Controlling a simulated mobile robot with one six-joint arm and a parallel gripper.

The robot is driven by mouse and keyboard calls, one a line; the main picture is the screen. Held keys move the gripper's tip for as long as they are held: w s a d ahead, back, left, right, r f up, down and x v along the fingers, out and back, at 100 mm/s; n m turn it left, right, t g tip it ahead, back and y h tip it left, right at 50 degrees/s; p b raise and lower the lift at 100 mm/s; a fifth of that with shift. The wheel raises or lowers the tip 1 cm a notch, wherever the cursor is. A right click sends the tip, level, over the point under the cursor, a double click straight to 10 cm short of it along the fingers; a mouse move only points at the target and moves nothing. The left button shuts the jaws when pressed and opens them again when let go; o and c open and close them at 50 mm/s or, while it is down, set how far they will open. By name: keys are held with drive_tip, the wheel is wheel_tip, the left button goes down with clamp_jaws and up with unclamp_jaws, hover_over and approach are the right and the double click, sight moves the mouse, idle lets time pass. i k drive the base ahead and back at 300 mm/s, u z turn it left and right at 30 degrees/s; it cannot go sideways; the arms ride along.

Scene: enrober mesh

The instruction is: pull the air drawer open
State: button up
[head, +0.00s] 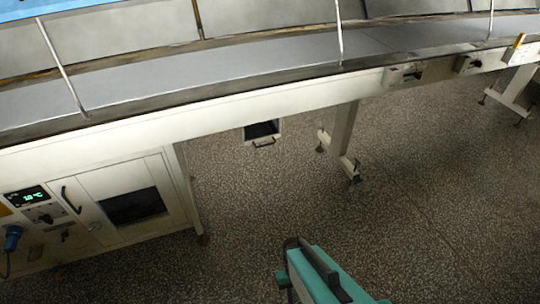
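A small pale drawer-like box (249,134) with a dark opening hangs under the long machine's frame, near the middle of the head view. It looks like the air drawer. A dark bar handle (264,143) sits along its lower front edge. I cannot tell how far it is slid out. My gripper (297,243) is at the bottom centre, dark at the tip on a teal arm. It is well apart from the drawer, below it in the picture. Its fingers are not clear enough to show whether they are open or shut.
A cream cabinet (104,184) with a dark window, a handle and a lit temperature display stands at left. A support leg (342,135) with feet stands right of the drawer. Small control boxes (404,75) line the frame at right. The speckled floor (240,200) between is clear.

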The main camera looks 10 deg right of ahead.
sight(266, 130)
drive_tip(key=z, duration=0.25)
drive_tip(key=k, duration=0.15)
drive_tip(key=u, duration=0.45)
drive_tip(key=i, duration=0.2)
drive_tip(key=u, duration=4.2)
drive_tip(key=i, duration=0.1)
drive_tip(key=z, duration=3)
drive_tip(key=i, duration=0.6)
drive_tip(key=u, duration=0.1)
